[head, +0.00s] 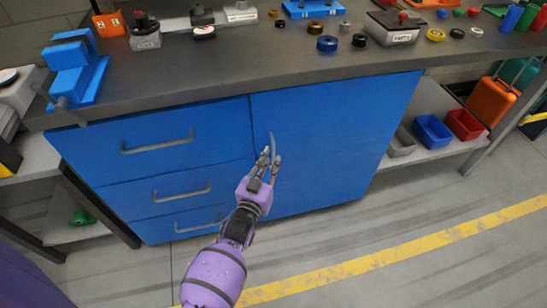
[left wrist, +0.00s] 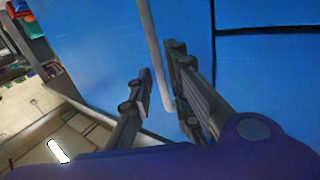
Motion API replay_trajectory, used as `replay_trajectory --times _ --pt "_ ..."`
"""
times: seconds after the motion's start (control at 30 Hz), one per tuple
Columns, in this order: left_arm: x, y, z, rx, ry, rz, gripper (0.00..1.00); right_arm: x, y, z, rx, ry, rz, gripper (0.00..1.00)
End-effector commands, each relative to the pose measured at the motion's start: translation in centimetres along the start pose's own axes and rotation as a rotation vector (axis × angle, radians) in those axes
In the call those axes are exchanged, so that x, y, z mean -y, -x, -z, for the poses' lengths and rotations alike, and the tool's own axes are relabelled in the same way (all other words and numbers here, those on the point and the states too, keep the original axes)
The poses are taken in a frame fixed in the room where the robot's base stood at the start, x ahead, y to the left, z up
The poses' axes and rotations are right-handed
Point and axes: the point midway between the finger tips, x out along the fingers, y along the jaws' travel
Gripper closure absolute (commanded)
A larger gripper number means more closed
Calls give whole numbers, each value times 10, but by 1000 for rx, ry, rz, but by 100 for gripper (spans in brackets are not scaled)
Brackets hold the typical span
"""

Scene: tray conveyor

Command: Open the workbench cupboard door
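The blue cupboard door (head: 330,130) is the right part of the workbench front and looks shut, flush with the drawers. Its upright grey bar handle (head: 271,142) is near the door's left edge. My left gripper (head: 270,157) is at the handle's lower part. In the left wrist view, the two fingers (left wrist: 160,82) are apart, and the handle (left wrist: 154,50) runs down between them, nearer the right finger. A gap shows on the left finger's side; I cannot tell whether the right finger touches the bar. My right gripper is not in view.
Several blue drawers (head: 165,160) with bar handles are left of the door. The dark worktop (head: 230,68) above carries a blue vise and small parts. Blue and red bins (head: 432,132) sit on a shelf at right. The floor in front is clear, with a yellow stripe (head: 400,258).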

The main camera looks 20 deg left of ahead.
Motion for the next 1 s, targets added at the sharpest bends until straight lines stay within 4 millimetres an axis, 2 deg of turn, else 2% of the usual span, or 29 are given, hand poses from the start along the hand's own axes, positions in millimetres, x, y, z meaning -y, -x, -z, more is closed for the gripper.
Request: replay_trajectory --times 0.1,0.27,0.5,0.63,0.67,1.0 --pt "-1 -16 -1 1 0 -1 83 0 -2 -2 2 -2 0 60" --pt "0 -25 -1 2 0 0 83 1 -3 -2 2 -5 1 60" --pt "0 -25 -1 2 0 0 83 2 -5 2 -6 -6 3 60" --pt "0 -25 -1 2 0 0 99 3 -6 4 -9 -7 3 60" --pt "0 -25 -1 2 0 0 100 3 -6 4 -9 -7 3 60" --pt "0 -25 -1 2 0 0 100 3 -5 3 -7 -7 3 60"
